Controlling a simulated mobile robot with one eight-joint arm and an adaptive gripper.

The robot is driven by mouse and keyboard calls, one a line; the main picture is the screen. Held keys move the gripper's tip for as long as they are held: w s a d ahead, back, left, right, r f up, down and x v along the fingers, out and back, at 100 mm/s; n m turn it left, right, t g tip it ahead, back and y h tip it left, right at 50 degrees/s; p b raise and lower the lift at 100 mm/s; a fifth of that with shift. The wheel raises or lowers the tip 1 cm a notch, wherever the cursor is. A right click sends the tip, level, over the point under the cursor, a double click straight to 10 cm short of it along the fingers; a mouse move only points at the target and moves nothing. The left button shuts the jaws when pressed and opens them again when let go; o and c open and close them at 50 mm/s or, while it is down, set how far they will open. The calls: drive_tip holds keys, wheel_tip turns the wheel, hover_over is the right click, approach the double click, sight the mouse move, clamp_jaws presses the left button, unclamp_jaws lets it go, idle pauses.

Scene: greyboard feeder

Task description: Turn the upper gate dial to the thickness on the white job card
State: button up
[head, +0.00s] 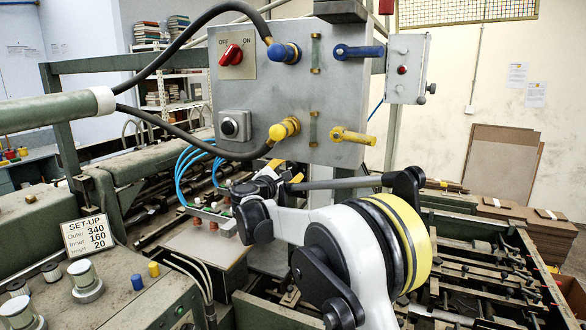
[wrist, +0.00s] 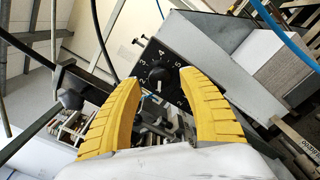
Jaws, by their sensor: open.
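A black dial plate with white numerals (wrist: 143,84) shows in the wrist view, with a dark round knob (wrist: 157,73) at its middle. The numerals I can make out run from about 2 to 5; the pointer's setting is too small to read. My gripper (wrist: 157,80) is open, its two yellow fingers on either side of the dial in the picture, with nothing between them. I cannot tell its distance from the knob. In the head view my gripper (head: 268,184) is small and partly hidden by my arm. A white card (head: 88,236) reads SET-UP, Outer 340, Inner 160, Height 20; it shows no thickness line.
A grey control panel (head: 345,95) with a red switch (head: 231,54), blue and yellow handles and hoses hangs above my gripper. Blue tubes (head: 184,170) run beside it. In the wrist view a grey box (wrist: 215,42) stands behind the right finger. Machine rails (head: 480,265) lie at right.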

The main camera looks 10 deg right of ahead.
drive_tip(key=shift+x, duration=1.15)
clamp_jaws()
drive_tip(key=shift+s, duration=0.1)
